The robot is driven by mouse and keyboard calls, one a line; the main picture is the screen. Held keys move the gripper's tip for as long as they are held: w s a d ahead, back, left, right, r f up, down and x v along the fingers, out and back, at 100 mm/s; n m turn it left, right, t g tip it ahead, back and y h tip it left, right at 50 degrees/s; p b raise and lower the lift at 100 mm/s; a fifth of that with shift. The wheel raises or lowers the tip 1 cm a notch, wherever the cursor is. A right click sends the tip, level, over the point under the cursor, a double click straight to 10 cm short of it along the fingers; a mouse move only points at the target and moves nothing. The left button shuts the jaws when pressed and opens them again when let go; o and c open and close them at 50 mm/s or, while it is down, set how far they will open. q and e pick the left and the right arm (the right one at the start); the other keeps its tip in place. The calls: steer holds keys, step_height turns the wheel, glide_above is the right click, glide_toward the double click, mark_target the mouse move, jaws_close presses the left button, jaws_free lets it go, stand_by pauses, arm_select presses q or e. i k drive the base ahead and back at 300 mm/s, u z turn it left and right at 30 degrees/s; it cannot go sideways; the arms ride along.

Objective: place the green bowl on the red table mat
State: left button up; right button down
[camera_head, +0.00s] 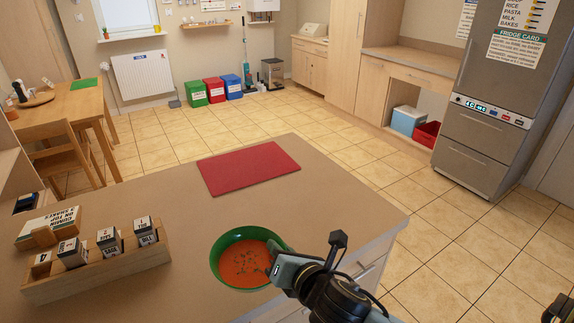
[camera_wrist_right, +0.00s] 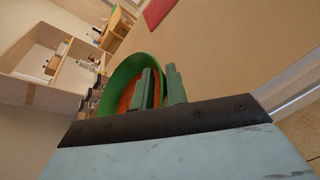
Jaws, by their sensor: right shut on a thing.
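The green bowl (camera_head: 216,264) holds orange-red contents and is near the front right edge of the counter in the head view. My right gripper (camera_head: 277,256) is shut on the bowl's right rim. In the right wrist view the bowl (camera_wrist_right: 122,75) is at the two fingers (camera_wrist_right: 162,86), with its wall between them. I cannot tell whether the bowl touches the counter or is slightly raised. The red table mat (camera_head: 248,167) lies flat and bare on the counter, farther back than the bowl. My left gripper is not in view.
A wooden rack (camera_head: 100,277) with several labelled blocks stands left of the bowl. The counter (camera_head: 180,225) between bowl and mat is clear. The counter's right edge drops to the tiled floor. A fridge (camera_head: 490,120) stands at the far right.

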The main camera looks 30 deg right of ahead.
mark_target(257, 163)
steer(key=z, duration=2.9)
steer(key=i, duration=3.7)
steer(key=u, duration=3.2)
steer(key=i, duration=1.4)
